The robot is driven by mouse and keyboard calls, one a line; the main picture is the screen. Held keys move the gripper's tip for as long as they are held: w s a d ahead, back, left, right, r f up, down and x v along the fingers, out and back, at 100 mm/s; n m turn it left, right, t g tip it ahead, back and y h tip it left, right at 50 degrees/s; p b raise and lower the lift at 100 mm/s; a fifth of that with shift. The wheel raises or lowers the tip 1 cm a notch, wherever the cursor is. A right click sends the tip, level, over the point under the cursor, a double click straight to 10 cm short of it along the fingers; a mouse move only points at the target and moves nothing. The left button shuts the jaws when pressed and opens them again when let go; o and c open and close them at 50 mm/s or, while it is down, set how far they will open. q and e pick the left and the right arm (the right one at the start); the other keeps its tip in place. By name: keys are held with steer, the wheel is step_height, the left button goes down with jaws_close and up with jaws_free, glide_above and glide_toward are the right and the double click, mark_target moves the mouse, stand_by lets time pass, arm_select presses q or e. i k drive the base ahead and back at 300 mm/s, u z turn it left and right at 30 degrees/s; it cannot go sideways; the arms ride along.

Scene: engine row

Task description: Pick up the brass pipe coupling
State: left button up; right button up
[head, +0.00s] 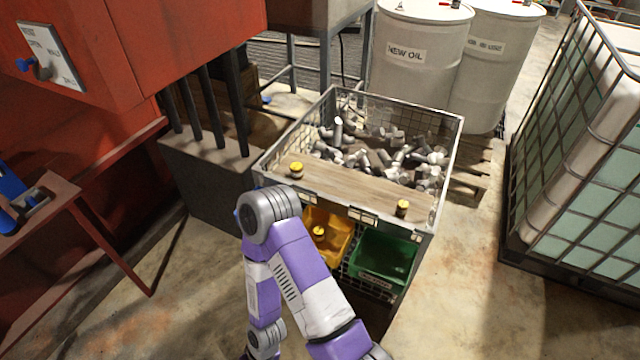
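Small brass-yellow cylindrical pieces with dark bands show in the head view. One brass-yellow piece (296,170) stands at the left end of a wooden board (350,186) across the front of a wire-mesh crate. A second brass-yellow piece (402,208) stands near the board's right end. A third brass-yellow piece (319,232) is in the orange bin (338,222) below. They are too small to tell which is the pipe coupling. One of my purple and white arms bends up in front of the crate and partly covers the orange bin. Neither gripper shows.
The mesh crate (450,160) holds many grey metal fittings (385,155) behind the board. A green bin (385,258) sits beside the orange one. White oil drums (415,60) stand behind. A caged tank (580,150) is at right, red machinery (190,40) at left. Floor between crate and tank is clear.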

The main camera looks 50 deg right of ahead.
mark_target(296, 168)
steer(key=z, duration=0.95)
